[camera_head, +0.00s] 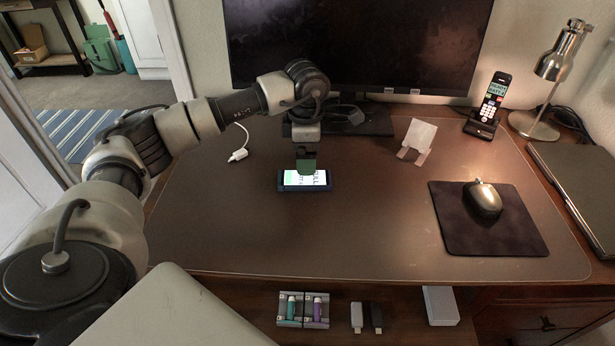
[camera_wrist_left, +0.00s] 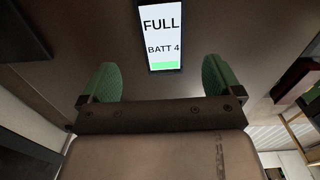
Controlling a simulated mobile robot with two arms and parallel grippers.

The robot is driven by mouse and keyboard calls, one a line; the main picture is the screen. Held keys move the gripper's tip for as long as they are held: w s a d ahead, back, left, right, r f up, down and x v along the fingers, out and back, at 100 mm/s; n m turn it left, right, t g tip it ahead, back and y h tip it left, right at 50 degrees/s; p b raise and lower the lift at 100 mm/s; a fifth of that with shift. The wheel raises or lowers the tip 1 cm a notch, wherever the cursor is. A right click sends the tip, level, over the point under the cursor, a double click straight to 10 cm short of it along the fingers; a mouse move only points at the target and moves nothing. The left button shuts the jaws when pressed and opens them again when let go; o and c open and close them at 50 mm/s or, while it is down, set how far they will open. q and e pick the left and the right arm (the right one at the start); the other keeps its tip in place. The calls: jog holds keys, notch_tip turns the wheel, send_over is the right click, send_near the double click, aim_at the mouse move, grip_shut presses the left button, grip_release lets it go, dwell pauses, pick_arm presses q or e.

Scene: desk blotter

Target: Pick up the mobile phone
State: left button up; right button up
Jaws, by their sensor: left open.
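The mobile phone (camera_head: 321,183) lies flat on the brown desk blotter (camera_head: 230,235), left of the middle of the desk. Its screen is lit; in the left wrist view the phone (camera_wrist_left: 162,35) reads "FULL" and "BATT 4" above a green bar. My left gripper (camera_head: 306,160) points down just above the phone and hides part of it. In the left wrist view my left gripper (camera_wrist_left: 159,75) has its green fingers wide apart with nothing between them. The phone is beyond the fingertips. My right gripper is not in view.
A monitor (camera_head: 355,40) stands behind, its base (camera_head: 375,124) close to my arm. A white cable end (camera_head: 238,155) lies left. A small stand (camera_head: 412,145), cordless handset (camera_head: 492,100), lamp (camera_head: 560,55), mouse (camera_head: 484,198) and mouse pad (camera_head: 455,235) are right. The front blotter is clear.

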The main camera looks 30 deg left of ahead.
aim_at(305, 178)
pick_arm(q)
jog(key=shift+f, duration=0.9)
jog(key=f, duration=0.4)
jog(key=shift+s+f, duration=0.15)
jog(key=shift+s, duration=0.1)
jog(key=shift+f, duration=0.45)
jog(key=c, duration=1.1)
jog(key=shift+r, duration=0.15)
